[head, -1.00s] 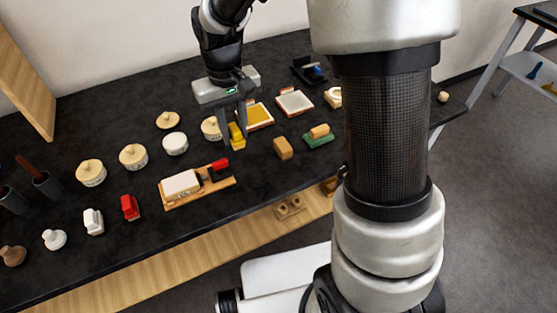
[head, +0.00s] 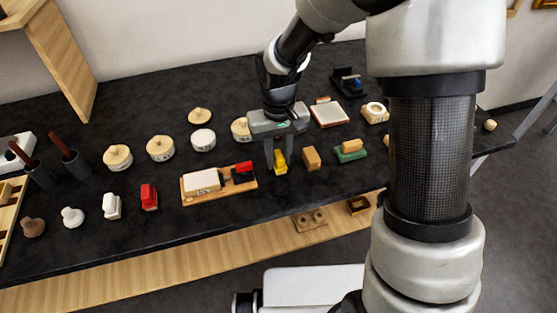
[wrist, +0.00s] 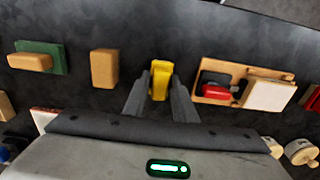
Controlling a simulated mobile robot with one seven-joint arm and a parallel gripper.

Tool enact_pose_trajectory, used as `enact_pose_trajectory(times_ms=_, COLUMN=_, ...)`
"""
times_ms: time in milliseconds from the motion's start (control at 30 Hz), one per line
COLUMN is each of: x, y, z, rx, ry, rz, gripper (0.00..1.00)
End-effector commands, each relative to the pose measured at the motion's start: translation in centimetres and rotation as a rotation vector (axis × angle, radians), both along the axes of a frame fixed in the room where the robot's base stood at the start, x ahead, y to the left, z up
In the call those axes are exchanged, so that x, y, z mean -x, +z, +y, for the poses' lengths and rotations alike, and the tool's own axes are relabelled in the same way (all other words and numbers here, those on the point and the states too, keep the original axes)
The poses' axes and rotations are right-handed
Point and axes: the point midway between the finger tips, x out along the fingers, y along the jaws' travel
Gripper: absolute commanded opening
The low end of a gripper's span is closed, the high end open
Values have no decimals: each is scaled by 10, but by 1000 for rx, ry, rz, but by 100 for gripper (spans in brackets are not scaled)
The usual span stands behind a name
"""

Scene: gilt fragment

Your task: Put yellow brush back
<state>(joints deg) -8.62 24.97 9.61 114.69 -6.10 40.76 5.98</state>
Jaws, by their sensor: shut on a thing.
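The small yellow brush (head: 280,163) is between the fingers of my gripper (head: 281,158), which points down over the black table. In the wrist view the yellow brush (wrist: 160,80) shows at the fingertips of my gripper (wrist: 160,100), and the fingers are shut on it. In the head view it is between a tan block and a wooden tray (head: 219,189). The tray holds a white block and a red item on a dark part. I cannot tell whether the brush touches the table.
The tan block (head: 311,158) stands close at the brush's right. A green pad with a tan block on it (head: 350,151) lies further right. Round lidded pots (head: 160,149) and red and white stamp-like items stand to the left. The table's front strip is clear.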

Motion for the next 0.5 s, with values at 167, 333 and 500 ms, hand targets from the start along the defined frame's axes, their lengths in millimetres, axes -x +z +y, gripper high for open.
enact_pose_trajectory(times_ms=167, x=0, y=-13, z=0, rx=0, ry=1, rz=-1, gripper=3)
enact_pose_trajectory(times_ms=333, x=0, y=-13, z=0, rx=0, ry=1, rz=0, gripper=3)
enact_pose_trajectory(times_ms=500, x=0, y=-16, z=0, rx=0, ry=1, rz=0, gripper=33)
